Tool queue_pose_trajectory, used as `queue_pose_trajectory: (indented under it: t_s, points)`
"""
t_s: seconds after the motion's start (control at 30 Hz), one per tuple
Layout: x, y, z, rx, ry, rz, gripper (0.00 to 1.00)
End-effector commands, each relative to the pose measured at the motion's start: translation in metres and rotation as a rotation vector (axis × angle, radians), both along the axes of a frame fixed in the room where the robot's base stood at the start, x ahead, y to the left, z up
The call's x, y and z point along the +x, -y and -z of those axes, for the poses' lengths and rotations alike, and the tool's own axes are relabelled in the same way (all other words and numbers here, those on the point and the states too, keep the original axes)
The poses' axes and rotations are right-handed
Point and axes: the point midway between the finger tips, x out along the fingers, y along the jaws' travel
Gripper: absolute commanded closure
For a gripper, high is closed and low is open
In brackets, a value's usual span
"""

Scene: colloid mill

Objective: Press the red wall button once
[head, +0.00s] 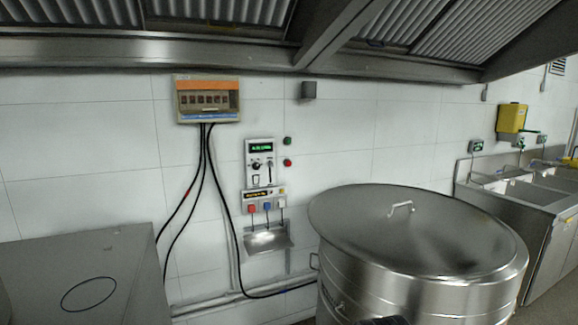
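The red wall button (287,162) is a small round button on the white tiled wall. It sits just right of a grey control panel (261,163) with a green lit display. A green button (287,141) is directly above it. Nothing covers the red button, and nothing touches it. My gripper does not show; only a dark shape that I cannot make out pokes in at the bottom edge, in front of the large pot.
A large lidded steel pot (340,236) stands right of and below the buttons. A small steel basin (268,240) hangs under the panel. A steel-topped unit (120,260) is at left. Black cables hang from a breaker box (207,84). Sinks (545,195) stand at right. A hood (230,52) overhangs.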

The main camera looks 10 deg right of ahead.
Motion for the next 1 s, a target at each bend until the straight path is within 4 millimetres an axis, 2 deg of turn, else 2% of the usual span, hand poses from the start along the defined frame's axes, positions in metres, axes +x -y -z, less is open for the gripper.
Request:
queue_pose_trajectory:
  t_s: [0.03,0.23,1.0]
  points:
    - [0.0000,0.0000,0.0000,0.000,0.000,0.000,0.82]
    - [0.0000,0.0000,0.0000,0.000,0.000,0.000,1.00]
    - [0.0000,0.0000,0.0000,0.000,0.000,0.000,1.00]
